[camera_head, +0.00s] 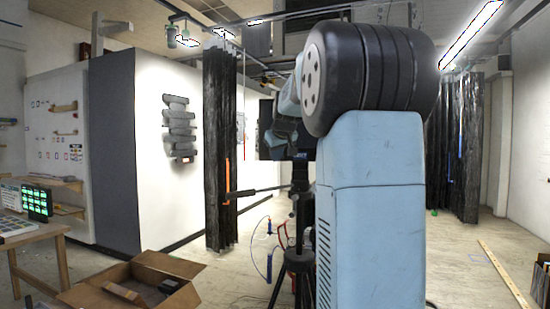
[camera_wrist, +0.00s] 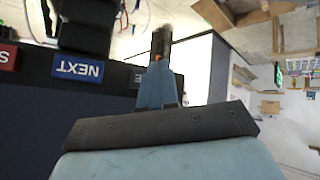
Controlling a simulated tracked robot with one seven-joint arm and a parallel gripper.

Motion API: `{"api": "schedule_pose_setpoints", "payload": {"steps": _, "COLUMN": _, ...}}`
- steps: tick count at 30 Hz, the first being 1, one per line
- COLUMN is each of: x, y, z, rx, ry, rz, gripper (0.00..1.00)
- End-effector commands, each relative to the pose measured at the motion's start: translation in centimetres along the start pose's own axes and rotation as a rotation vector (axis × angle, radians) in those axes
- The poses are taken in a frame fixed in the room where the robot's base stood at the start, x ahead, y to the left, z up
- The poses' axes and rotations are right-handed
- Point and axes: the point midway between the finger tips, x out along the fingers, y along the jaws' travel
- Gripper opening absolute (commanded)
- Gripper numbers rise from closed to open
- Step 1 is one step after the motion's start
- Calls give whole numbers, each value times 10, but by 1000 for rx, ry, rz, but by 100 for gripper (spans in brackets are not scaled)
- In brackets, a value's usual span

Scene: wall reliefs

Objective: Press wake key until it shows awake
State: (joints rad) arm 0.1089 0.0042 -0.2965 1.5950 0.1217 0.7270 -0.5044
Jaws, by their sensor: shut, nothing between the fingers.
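In the wrist view, a dark panel (camera_wrist: 40,110) fills the left side. It bears a blue key marked NEXT (camera_wrist: 78,68) and, at the left edge, a red key (camera_wrist: 8,56) cut off by the frame. A dark key or label (camera_wrist: 136,76) sits right of the blue key, partly covered by my gripper; I cannot read it as the wake key. My gripper (camera_wrist: 161,42) is shut and empty, its tip in front of the panel's right end; contact cannot be told. No awake sign is readable.
An open cardboard box (camera_head: 130,283) lies on the floor at front left, near a wooden table (camera_head: 35,234) with a lit green display (camera_head: 37,202). A black curtain (camera_head: 219,130) hangs left of my arm. A tripod (camera_head: 299,235) stands behind it. The right floor is mostly clear.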

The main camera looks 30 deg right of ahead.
Motion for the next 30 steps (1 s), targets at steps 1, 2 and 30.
{"api": "schedule_pose_setpoints", "payload": {"steps": 1, "x": 0, "y": 0, "z": 0, "rx": 0, "ry": 0, "rz": 0, "gripper": 0}}
{"api": "schedule_pose_setpoints", "payload": {"steps": 2, "x": 0, "y": 0, "z": 0, "rx": 0, "ry": 0, "rz": 0, "gripper": 0}}
{"api": "schedule_pose_setpoints", "payload": {"steps": 30, "x": 5, "y": 5, "z": -6, "rx": 0, "ry": 0, "rz": 0, "gripper": 0}}
